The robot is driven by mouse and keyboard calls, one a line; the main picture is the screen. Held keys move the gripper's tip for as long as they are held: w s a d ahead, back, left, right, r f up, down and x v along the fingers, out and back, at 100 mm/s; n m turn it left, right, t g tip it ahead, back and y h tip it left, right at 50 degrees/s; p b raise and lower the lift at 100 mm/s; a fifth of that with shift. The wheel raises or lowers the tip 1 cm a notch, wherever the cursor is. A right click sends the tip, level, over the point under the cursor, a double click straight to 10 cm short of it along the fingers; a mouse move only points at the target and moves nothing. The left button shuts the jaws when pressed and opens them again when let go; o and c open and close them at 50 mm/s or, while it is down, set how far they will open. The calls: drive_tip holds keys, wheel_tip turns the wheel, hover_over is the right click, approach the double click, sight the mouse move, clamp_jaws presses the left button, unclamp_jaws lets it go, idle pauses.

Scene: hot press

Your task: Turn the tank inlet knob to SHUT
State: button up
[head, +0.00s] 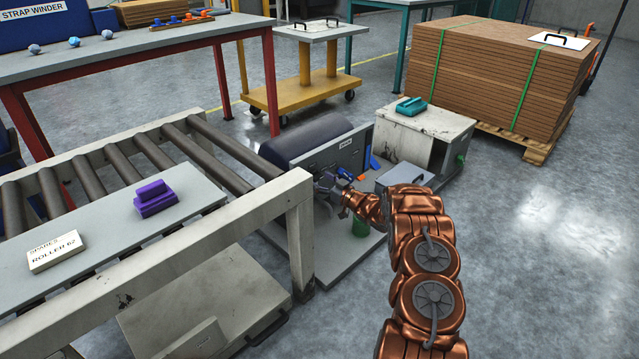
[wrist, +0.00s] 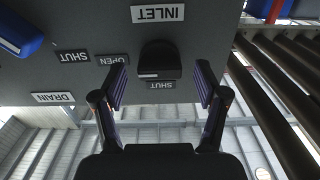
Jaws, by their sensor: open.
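The inlet knob (wrist: 160,60) is a dark, rounded knob with a pale mark near its lower edge, on a grey panel (wrist: 100,25) in the wrist view. The panel appears upside down there. An INLET label (wrist: 158,14) is above the knob, an OPEN label (wrist: 112,60) to its left and a SHUT label (wrist: 160,85) just below it. I cannot tell which label the knob points at. My gripper (wrist: 161,85) is open, its fingers on either side of and below the knob, apparently not touching it. In the head view my gripper (head: 328,187) is at the panel and hides the knob.
A DRAIN label (wrist: 53,98), another SHUT label (wrist: 71,56) and a blue handle (wrist: 20,32) are left of the inlet knob. The dark tank (head: 305,138) lies behind the panel. A roller conveyor (head: 150,150) stands close on the left. Open floor (head: 540,230) lies right.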

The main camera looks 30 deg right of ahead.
drive_tip(key=shift+w+a, duration=0.1)
drive_tip(key=shift+w, duration=0.4)
drive_tip(key=c, duration=1.2)
drive_tip(key=shift+o, duration=0.2)
